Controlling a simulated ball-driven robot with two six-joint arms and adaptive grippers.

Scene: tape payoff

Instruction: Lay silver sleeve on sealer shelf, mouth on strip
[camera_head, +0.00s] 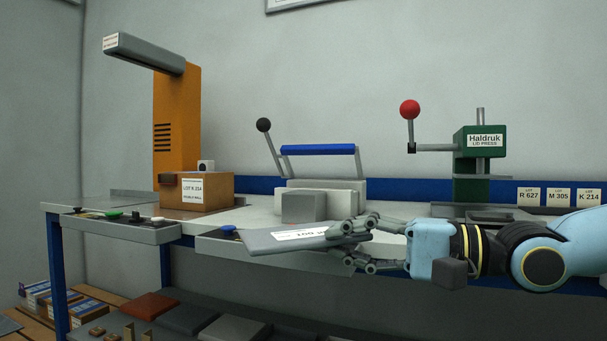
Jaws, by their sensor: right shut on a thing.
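My right gripper (350,245) comes in from the right and is shut on the silver sleeve (265,243). The sleeve is a flat grey packet with a white label on its upper face. It is held out to the left, in front of the sealer, and looks nearly level. The sealer (345,190) is a pale block with a blue-handled bar (318,150) raised above it and a black-knobbed lever. A grey block (303,207) stands at its front. I cannot make out the sealer's shelf or strip. My left gripper is not in view.
An orange post machine (177,110) with a brown labelled box (195,192) stands at left. A green lid press (478,165) with a red-knobbed lever stands at right. Button trays (115,228) jut from the bench's front edge. Flat pieces lie on a lower shelf.

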